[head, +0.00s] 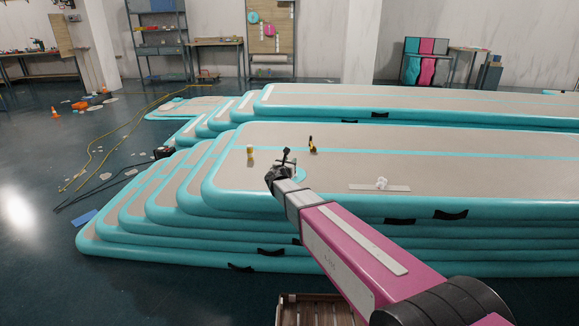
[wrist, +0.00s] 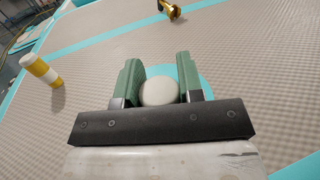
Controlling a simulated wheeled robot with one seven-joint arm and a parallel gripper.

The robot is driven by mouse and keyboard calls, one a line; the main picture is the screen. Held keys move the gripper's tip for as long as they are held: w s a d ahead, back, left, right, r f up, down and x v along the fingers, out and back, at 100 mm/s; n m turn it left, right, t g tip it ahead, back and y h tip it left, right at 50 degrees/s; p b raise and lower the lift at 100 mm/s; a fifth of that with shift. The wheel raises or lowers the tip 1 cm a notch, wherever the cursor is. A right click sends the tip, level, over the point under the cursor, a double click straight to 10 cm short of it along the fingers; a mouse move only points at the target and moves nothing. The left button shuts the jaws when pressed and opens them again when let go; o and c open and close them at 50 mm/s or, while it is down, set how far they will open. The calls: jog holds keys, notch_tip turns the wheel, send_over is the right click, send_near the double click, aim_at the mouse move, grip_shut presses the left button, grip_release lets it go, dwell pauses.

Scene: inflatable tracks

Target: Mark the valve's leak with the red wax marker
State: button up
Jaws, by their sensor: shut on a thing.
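My gripper (wrist: 158,88) is shut on a pale round cap-like thing (wrist: 158,92), held between its green finger pads. A teal ring or patch (wrist: 181,73) shows on the track behind it; I cannot tell whether the pale thing is the valve's cap or sits on the valve. In the head view my gripper (head: 279,172) is low over the top beige track (head: 340,137), near its left end, beside a teal curve (head: 300,175). I cannot make out a red wax marker or a leak in either view.
A yellow-and-white banded cylinder (head: 250,152) stands left of my gripper; it also shows in the wrist view (wrist: 41,70). A black-and-gold object (head: 312,146) stands behind, right. A pale strip (head: 363,188) bearing a white lump (head: 381,183) lies to the right. Stepped tracks drop away left.

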jog(key=shift+r, duration=2.6)
jog(key=s+d+r+m+g+h, duration=0.3)
jog(key=s+d+m+g+h, duration=0.3)
jog(key=s+d, duration=1.7)
jog(key=shift+s+r+m+h, duration=0.2)
jog(key=shift+s+m+h, duration=0.1)
jog(key=shift+s+h, duration=0.85)
jog(key=shift+w, duration=0.1)
